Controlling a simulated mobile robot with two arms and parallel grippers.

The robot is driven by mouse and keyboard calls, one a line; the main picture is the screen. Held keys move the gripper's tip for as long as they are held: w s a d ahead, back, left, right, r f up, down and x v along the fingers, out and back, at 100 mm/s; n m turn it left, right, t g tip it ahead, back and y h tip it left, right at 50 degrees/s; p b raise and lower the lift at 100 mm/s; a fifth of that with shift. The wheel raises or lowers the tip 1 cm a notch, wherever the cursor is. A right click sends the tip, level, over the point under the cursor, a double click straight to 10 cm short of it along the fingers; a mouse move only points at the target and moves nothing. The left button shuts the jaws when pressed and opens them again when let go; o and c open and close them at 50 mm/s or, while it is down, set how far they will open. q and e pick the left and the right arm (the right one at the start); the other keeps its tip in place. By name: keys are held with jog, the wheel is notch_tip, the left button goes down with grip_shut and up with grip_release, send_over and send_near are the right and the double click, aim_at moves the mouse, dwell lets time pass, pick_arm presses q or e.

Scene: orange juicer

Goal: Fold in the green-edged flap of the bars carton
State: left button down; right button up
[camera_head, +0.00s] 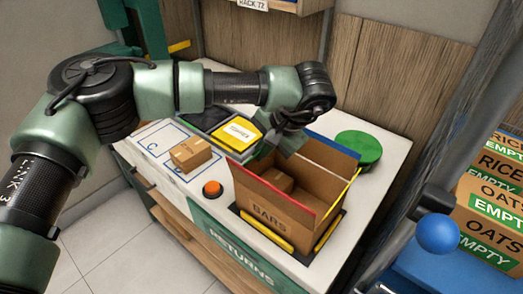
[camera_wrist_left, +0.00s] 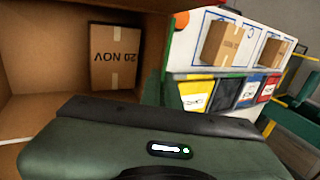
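The bars carton (camera_head: 270,210) stands open on the white counter, with a small brown box (camera_head: 277,181) inside. Its red, yellow and blue flap edges show along the front, right and back, and these flaps stand up. The green-edged flap would be on the left side, where my left gripper (camera_head: 284,143) and wrist cover it in the head view. A thin green strip (camera_wrist_left: 169,45) shows beside the carton wall in the left wrist view. My left gripper is at the carton's left rim; its finger gap is not clear. The inner box (camera_wrist_left: 115,56) also shows there. My right gripper is not in view.
A small carton (camera_head: 191,154) sits on a marked square left of the bars carton. An orange button (camera_head: 212,188), a yellow bin (camera_head: 237,134) and a green disc (camera_head: 359,148) are nearby. At right are a blue ball (camera_head: 438,234) and stacked oats cartons (camera_head: 490,210).

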pick_arm(q)
jog(key=t+y+b, duration=0.1)
jog(key=d+f+t+y+b, duration=0.1)
jog(key=b, duration=0.1)
jog(key=shift+s+f+y, duration=0.15)
jog(key=shift+s+y, duration=0.15)
jog(key=shift+s+d+f+t+y+b, duration=0.15)
jog(key=shift+d+t+y+b, duration=0.1)
jog(key=shift+t+y+b, duration=0.35)
jog(key=shift+y, duration=0.3)
jog(key=c, duration=1.6)
grip_release()
jog(key=shift+c, duration=0.2)
jog(key=b+v, duration=0.1)
jog(key=v, duration=0.6)
jog(key=shift+s+d+r, duration=0.2)
jog(key=shift+r, duration=0.05)
